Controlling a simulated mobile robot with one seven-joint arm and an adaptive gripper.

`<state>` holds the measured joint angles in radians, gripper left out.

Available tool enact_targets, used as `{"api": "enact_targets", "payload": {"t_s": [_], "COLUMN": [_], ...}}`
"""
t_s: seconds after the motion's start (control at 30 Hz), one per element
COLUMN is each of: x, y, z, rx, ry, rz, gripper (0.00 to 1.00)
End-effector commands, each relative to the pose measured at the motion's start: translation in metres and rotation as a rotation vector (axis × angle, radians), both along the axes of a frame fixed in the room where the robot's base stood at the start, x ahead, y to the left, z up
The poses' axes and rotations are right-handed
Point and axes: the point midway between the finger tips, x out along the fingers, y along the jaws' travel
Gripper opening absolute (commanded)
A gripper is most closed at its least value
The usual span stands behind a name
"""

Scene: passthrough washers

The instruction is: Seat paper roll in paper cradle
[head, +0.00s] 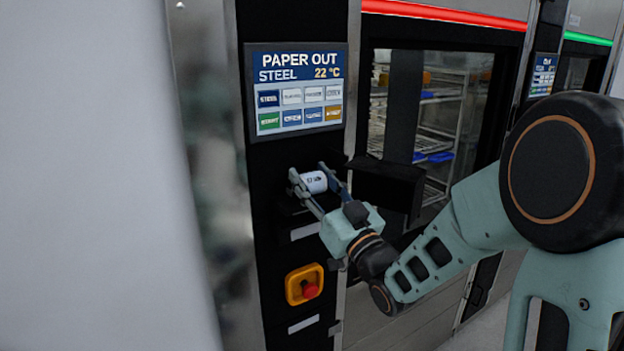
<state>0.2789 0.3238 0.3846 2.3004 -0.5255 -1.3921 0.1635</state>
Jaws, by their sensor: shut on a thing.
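The paper roll (314,182) is small, white and cylindrical, with dark print on its side. My gripper (314,178) is shut on it, one finger on each side. The roll is at a dark recess in the black front panel of the washer, taken to be the paper cradle (288,207). The fingers and roll hide much of the recess, so I cannot tell whether the roll touches it. The screen (297,88) above reads "PAPER OUT", "STEEL" and "22 °C".
An open black flap (388,184) sticks out just right of my gripper. An orange emergency stop with a red button (305,284) is below. A glass door (432,125) with racks behind it is to the right, under a red light bar (445,13).

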Motion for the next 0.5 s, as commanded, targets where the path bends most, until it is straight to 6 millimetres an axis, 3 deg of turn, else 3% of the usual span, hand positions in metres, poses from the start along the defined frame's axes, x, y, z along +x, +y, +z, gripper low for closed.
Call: {"api": "enact_targets", "payload": {"t_s": [0.47, 0.5], "x": [0.0001, 0.0001], "y": [0.0, 0.0], "z": [-0.0014, -0.0014], "rx": [-0.001, -0.001], "ry": [-0.001, -0.001], "rz": [0.0, 0.0], "gripper": [0.11, 0.41]}}
